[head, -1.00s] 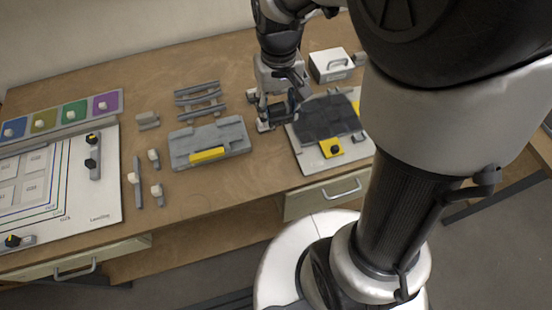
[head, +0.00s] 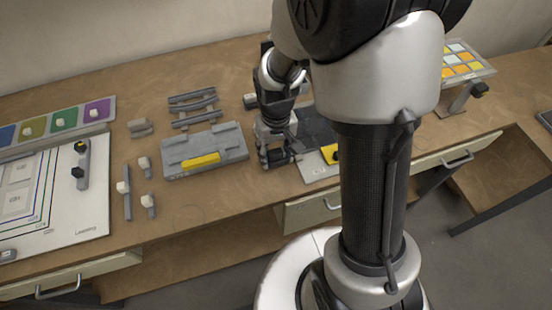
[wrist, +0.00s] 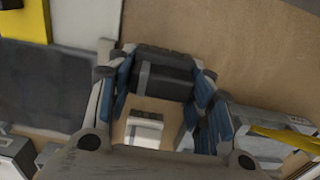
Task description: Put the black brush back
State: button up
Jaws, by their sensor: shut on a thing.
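My gripper (head: 277,160) is just right of the grey tray with a yellow strip (head: 205,152), left of the dark panel on a white board. In the wrist view, my gripper (wrist: 156,78) is shut on a dark, blocky thing (wrist: 165,72), which I take to be the black brush. It is held between the blue-padded fingers over bare wood. Whether it touches the table I cannot tell. In the head view the fingers and arm mostly hide it.
The dark panel (wrist: 45,85) has a yellow patch near it. Several small white-topped pieces, one of them long (head: 127,190), stand left of the tray. A grey rack (head: 193,107) is behind the tray. A pale block (wrist: 142,128) shows between my fingers. Bare wood lies in front of the tray.

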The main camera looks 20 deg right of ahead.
aim_at(276, 159)
jog(key=shift+f+b, duration=0.3)
jog(key=shift+f, duration=1.1)
jog(key=shift+f, duration=0.15)
jog(key=o, duration=0.7)
jog(key=shift+o, duration=0.2)
